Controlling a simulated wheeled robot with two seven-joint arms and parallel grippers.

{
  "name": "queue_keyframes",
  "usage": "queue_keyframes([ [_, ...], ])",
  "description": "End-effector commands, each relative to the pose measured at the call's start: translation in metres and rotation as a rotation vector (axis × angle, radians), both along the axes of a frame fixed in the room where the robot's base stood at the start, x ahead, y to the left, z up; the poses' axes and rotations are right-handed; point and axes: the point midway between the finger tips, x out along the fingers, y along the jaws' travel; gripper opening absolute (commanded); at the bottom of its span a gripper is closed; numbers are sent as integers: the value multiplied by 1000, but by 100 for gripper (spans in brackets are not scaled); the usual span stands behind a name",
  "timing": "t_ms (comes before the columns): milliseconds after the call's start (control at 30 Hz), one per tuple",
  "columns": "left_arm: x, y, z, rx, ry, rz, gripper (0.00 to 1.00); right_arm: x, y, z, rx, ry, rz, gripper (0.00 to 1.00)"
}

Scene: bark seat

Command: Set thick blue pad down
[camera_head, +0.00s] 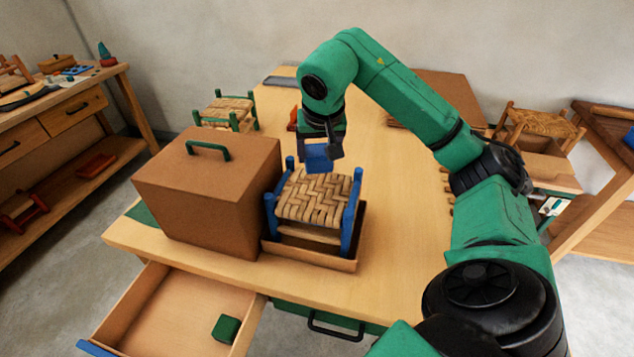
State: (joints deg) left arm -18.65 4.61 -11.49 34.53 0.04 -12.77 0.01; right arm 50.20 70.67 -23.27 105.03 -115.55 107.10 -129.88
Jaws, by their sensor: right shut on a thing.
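The thick blue pad (318,157) is held by my right gripper (321,148), which is shut on it. The gripper points down from my green right arm, near the back edge of a small stool (314,199). The stool has a woven bark seat and blue posts, and stands in a shallow brown tray (305,256) on the table. The pad shows just behind the seat; I cannot tell whether it touches anything below. The gripper hides part of the pad. My left gripper is not in view.
A large brown box (205,205) with a green handle stands left of the stool. A green-posted stool (228,112) is behind it. An open drawer (180,315) juts out at the front with a green block (226,328) inside. The table (395,195) is clear right of the stool.

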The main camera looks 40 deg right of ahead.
Motion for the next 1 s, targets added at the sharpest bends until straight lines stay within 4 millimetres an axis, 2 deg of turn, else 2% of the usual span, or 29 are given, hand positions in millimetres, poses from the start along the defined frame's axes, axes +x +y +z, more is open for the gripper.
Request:
queue_keyframes([
  [33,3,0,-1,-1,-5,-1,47,-1,0,-14,-2,6,0,22],
  [200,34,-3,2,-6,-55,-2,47,-1,0,-41,0,5,1,22],
  [300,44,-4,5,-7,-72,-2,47,-1,0,-59,-1,4,1,22],
  [400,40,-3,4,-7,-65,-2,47,0,0,-66,0,0,1,22],
  [667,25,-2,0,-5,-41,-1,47,0,1,-69,1,-1,0,22],
  [700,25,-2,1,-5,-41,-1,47,0,1,-68,2,-1,1,85],
  [733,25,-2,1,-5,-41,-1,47,0,1,-68,2,-1,1,97],
  [767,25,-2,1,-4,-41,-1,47,0,1,-68,2,-1,1,100],
  [1000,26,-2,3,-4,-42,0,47,0,1,-66,2,-1,1,100],
])
